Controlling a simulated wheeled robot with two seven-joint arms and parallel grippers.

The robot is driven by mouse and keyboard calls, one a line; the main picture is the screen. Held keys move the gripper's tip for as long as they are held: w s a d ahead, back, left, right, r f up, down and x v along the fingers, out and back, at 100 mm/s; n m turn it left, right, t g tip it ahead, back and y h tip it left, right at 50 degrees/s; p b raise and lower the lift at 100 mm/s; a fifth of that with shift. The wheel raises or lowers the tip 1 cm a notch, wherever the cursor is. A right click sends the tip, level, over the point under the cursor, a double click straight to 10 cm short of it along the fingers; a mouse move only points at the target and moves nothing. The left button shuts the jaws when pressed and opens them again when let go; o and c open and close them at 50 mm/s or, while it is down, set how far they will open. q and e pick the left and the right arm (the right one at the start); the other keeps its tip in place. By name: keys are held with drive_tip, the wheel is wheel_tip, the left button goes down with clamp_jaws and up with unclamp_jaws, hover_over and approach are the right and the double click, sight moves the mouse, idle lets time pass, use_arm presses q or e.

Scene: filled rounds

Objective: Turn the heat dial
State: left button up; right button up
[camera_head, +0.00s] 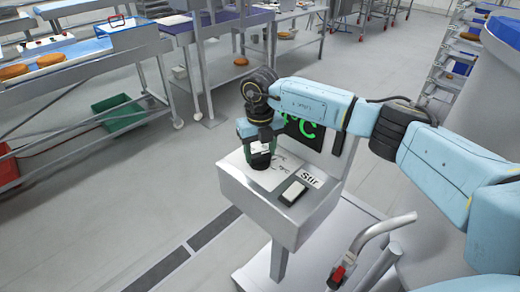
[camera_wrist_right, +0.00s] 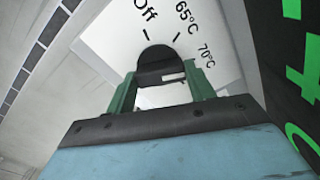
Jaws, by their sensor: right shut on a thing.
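The heat dial (camera_wrist_right: 158,62) is a dark round knob on the pale top of a control box. In the right wrist view, printed labels Off, 65°C and 70°C curve around its far side. My right gripper (camera_wrist_right: 161,80) has its green fingers on either side of the dial and is shut on it. In the head view the gripper (camera_head: 259,150) points down onto the box, and the dial (camera_head: 260,163) is partly hidden by it. A pale strip shows on the dial near the fingers; I cannot tell its setting. My left gripper is not in view.
The control box (camera_head: 240,202) also has a white rocker switch (camera_head: 293,192) beside a Stir label (camera_head: 310,176). A dark display (camera_head: 303,130) with green characters stands behind. Tables with bread stand at the back left.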

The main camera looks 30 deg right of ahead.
sight(260, 154)
drive_tip(key=shift+r, duration=0.1)
idle(0.3)
drive_tip(key=o, duration=1)
drive_tip(key=shift+c, duration=0.2)
wheel_tip(260, 154, up, 13)
drive_tip(key=b, duration=0.1)
drive_tip(key=shift+r, duration=0.15)
